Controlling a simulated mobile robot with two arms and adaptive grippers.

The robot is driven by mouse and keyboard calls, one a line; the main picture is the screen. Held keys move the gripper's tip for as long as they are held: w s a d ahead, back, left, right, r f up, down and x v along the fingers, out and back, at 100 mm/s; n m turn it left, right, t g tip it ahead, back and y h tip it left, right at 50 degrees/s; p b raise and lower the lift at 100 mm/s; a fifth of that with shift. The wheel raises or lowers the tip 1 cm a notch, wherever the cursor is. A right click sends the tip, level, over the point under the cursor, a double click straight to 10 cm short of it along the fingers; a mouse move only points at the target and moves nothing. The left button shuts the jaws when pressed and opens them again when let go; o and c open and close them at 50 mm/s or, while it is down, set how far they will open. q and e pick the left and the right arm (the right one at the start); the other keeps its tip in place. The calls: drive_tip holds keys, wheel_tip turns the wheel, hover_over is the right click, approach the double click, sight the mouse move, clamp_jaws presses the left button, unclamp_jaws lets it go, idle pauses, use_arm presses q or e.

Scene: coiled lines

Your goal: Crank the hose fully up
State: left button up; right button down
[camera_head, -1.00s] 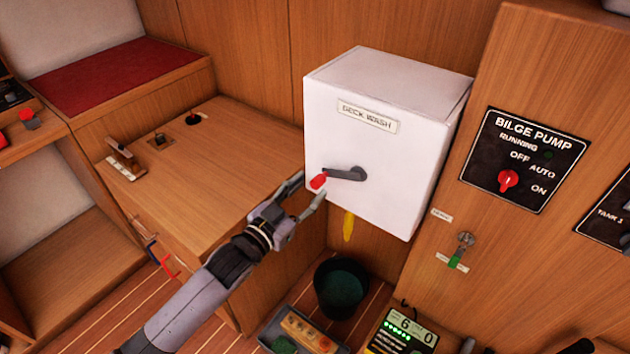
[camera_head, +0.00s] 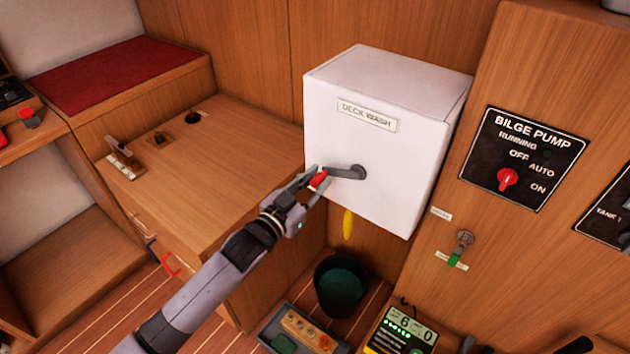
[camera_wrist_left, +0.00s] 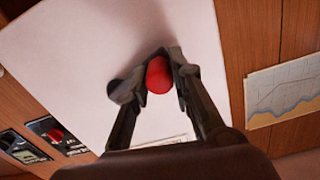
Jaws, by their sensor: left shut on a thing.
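The white hose box (camera_head: 390,165) carries a label reading DECK WASH and is fixed at the wooden wall. A dark crank (camera_head: 347,172) on its front points left and ends in a red knob (camera_head: 318,180). My left gripper (camera_head: 315,182) is shut on the red knob. In the left wrist view the red knob (camera_wrist_left: 158,75) sits between the two fingers of my left gripper (camera_wrist_left: 160,72). A short yellow hose end (camera_head: 348,224) hangs below the box.
A dark bucket (camera_head: 341,287) stands on the floor below the hose. A tray (camera_head: 265,337) and a device with a green display (camera_head: 402,332) are near it. A bilge pump panel (camera_head: 524,159) is on the right. A wooden counter (camera_head: 215,150) lies left of the box.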

use_arm(q)
drive_tip(key=shift+a, duration=0.1)
clamp_jaws()
drive_tip(key=shift+w+r, duration=0.1)
drive_tip(key=shift+r, duration=0.1)
idle(0.6)
